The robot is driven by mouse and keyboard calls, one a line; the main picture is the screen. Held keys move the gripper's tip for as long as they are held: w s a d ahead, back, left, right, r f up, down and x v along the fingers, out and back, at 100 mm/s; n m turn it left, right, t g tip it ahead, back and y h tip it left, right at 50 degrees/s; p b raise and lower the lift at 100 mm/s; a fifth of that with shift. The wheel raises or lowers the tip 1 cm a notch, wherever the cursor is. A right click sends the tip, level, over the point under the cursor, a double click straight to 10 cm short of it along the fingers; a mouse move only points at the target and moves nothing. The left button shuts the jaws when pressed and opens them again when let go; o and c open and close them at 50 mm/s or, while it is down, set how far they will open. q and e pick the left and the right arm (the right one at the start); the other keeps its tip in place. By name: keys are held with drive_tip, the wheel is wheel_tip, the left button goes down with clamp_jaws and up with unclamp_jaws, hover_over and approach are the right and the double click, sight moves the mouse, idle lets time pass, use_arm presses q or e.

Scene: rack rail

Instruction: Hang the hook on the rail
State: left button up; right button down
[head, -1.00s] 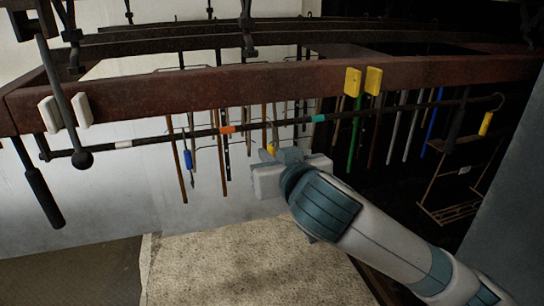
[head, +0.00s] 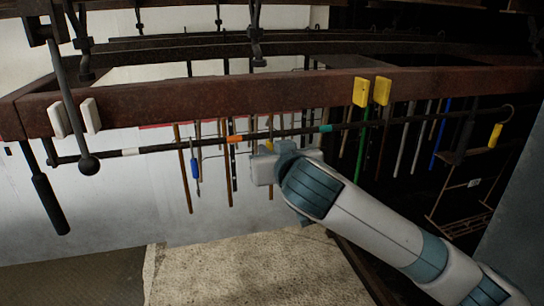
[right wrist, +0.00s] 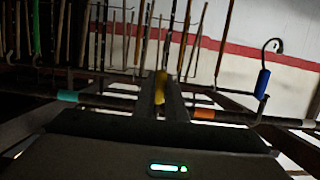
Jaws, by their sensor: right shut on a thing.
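The rail (head: 370,123) is a thin dark rod below a brown beam, with white, orange and teal bands. My right gripper (head: 267,152) is just below it, between the orange and teal bands. In the right wrist view, the gripper (right wrist: 160,88) is shut on the yellow-gripped hook (right wrist: 160,80), seen between the fingers. Only a small yellow part (head: 268,144) shows in the head view. I cannot tell whether this hook touches the rail. A blue-gripped hook (head: 195,168) hangs left of the orange band; it also shows in the right wrist view (right wrist: 262,82). My left gripper is out of view.
The brown beam (head: 220,100) runs above the rail, with white blocks (head: 75,117) and yellow blocks (head: 371,91) on it. Another yellow-gripped piece (head: 495,135) hangs near the rail's right end. Several long tools hang behind. A pale speckled surface (head: 220,270) lies below.

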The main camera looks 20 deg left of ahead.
drive_tip(key=shift+w+a+f+b, duration=0.15)
drive_tip(key=shift+w+f, duration=0.05)
drive_tip(key=shift+f, duration=0.25)
drive_tip(key=shift+w+a+f+b, duration=0.15)
drive_tip(key=shift+w+f, duration=0.05)
drive_tip(key=shift+f, duration=0.25)
drive_tip(key=shift+f, duration=0.35)
drive_tip(key=c, duration=1.7)
unclamp_jaws()
drive_tip(key=shift+s+d+b, duration=0.25)
drive_tip(key=shift+s+b, duration=0.15)
drive_tip(key=shift+b, duration=0.05)
drive_tip(key=b+v, duration=0.5)
drive_tip(key=v, duration=1.1)
drive_tip(key=shift+s+d+r, duration=0.15)
drive_tip(key=shift+r, duration=0.1)
